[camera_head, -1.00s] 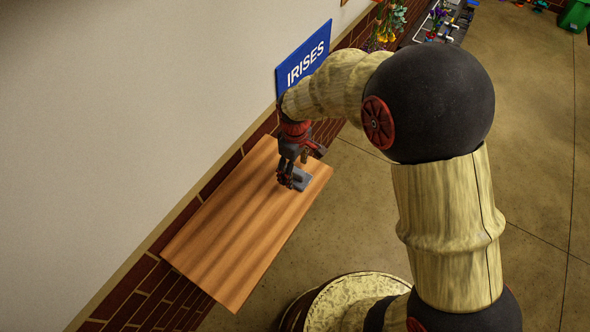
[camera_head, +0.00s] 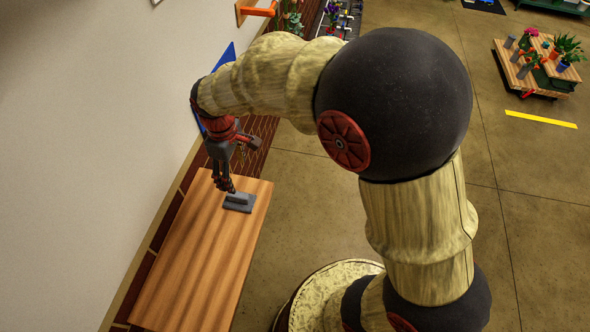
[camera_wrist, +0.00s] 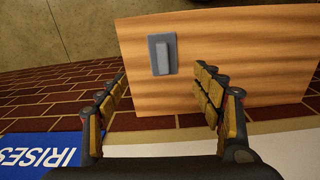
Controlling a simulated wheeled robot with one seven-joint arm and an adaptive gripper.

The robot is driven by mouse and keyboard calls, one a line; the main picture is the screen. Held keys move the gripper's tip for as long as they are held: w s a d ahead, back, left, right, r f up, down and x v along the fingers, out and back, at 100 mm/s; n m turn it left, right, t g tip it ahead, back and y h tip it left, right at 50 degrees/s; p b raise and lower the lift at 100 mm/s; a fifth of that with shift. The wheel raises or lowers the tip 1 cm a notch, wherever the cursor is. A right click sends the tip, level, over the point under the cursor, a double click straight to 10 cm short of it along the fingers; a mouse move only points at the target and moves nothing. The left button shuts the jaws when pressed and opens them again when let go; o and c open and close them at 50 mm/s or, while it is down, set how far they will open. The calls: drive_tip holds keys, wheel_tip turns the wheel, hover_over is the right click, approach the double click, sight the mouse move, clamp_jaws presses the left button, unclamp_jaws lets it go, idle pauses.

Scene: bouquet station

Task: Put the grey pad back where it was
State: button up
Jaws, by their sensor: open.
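The grey pad (camera_head: 239,203) lies flat near the far end of the wooden shelf (camera_head: 196,265). It has a raised grey bar along its top. In the wrist view the pad (camera_wrist: 162,54) shows whole, beyond my fingertips and between their lines, with bare wood around it. My gripper (camera_head: 228,186) is just beside the pad in the head view, pointing down. In the wrist view my gripper (camera_wrist: 163,82) is open, its fingers wide apart with nothing between them.
The shelf is fixed along a wall with a brick lower part. A blue IRISES sign (camera_wrist: 40,149) is on the wall. Most of the shelf is bare. Open floor (camera_head: 310,210) lies to the right. A planter stand (camera_head: 540,65) with pots is far right.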

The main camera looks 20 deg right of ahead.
drive_tip(key=s+d+r+m+t, duration=0.1)
drive_tip(key=s+d+r+m, duration=0.25)
drive_tip(key=r, duration=0.35)
drive_tip(key=s+d+r+m+t, duration=0.2)
drive_tip(key=s+d+r, duration=0.3)
drive_tip(key=r, duration=0.1)
drive_tip(key=s+d+r+m+t, duration=0.1)
drive_tip(key=s+d+r+m, duration=0.1)
drive_tip(key=s, duration=0.3)
drive_tip(key=s+d+r+m+t, duration=0.1)
drive_tip(key=s+d+r+m, duration=0.1)
drive_tip(key=s, duration=0.4)
drive_tip(key=shift+d, duration=0.3)
drive_tip(key=shift+c, duration=0.7)
